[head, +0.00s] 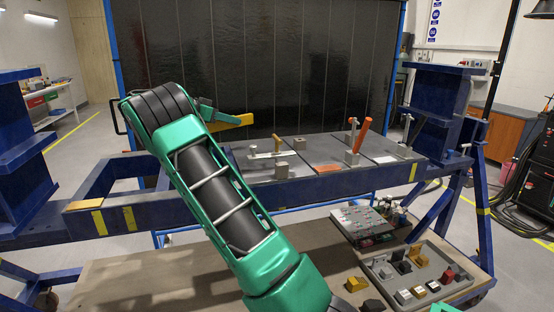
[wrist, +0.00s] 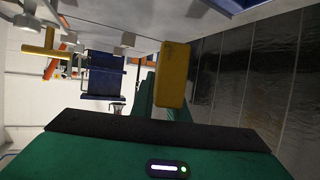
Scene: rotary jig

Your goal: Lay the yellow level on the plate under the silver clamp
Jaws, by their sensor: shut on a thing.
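The yellow level (head: 234,121) is held in the air by my gripper (head: 212,113), left of and above the jig plates in the head view. In the wrist view the level (wrist: 173,72) stands out from the green fingers, which are partly hidden behind it. My gripper is shut on the level. A silver clamp with a yellow handle (head: 268,154) is mounted on the left grey plate (head: 250,172). The level is apart from the plate and the clamp. I cannot tell for sure which clamp is the silver one.
A clamp with an orange handle (head: 360,138) and another clamp (head: 405,146) stand farther right on the jig. A blue frame (head: 300,190) carries the plates. Small blocks stand near the clamps. A grey tray of parts (head: 418,270) lies on the lower bench.

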